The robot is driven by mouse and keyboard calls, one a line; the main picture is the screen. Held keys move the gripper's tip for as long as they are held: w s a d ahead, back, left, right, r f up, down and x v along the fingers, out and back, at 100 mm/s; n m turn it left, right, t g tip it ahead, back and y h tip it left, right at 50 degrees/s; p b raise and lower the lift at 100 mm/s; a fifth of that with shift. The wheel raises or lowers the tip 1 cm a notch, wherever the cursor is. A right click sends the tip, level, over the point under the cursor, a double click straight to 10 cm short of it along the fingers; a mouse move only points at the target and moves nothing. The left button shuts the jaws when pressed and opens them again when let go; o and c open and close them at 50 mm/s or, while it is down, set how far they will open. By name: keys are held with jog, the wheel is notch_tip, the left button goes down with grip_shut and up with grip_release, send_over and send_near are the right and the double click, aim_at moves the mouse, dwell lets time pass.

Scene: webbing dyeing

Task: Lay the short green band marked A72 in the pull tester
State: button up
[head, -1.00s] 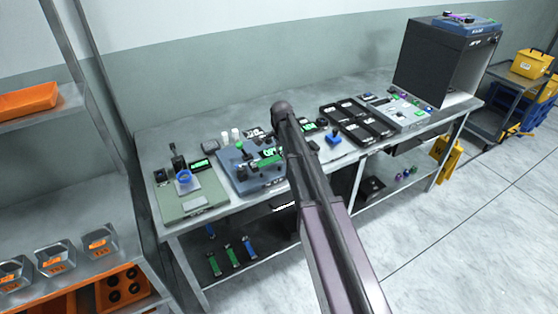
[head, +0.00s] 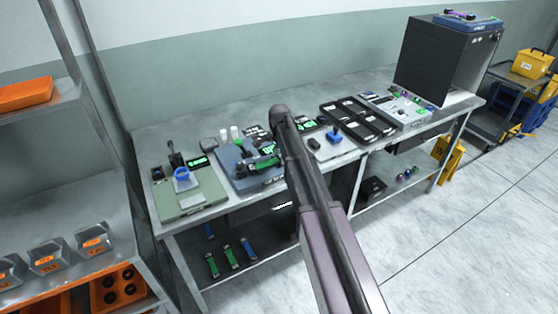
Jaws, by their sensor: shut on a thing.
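A short green band (head: 264,164) is at the blue pull tester (head: 238,180) on the bench, left of my arm. Its marking is too small to read. My gripper (head: 274,158) is mostly hidden behind my own arm at the tester's right side. It appears shut on the green band. I cannot tell whether the band touches the tester's clamps or hangs just above them. The tester has a lit green display, and my arm covers part of its right side.
A green-grey device (head: 195,205) with a blue ring stands left of the tester. Black trays (head: 357,121) and a grey panel (head: 400,108) lie to the right. More green bands (head: 231,258) and blue ones lie on the lower shelf. Orange-labelled bins (head: 48,258) stand at left.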

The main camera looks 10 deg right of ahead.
jog(key=shift+f+b, duration=0.3)
jog(key=o, duration=1.3)
jog(key=shift+c, duration=0.2)
jog(key=shift+r, duration=0.2)
notch_tip(320, 180, up, 12)
jog(key=p, duration=1.2)
jog(key=shift+r+p, duration=0.15)
jog(key=shift+p, duration=0.2)
jog(key=shift+s, duration=0.15)
jog(key=s+n, duration=1.4)
jog(key=s, duration=1.4)
jog(key=shift+s, duration=0.4)
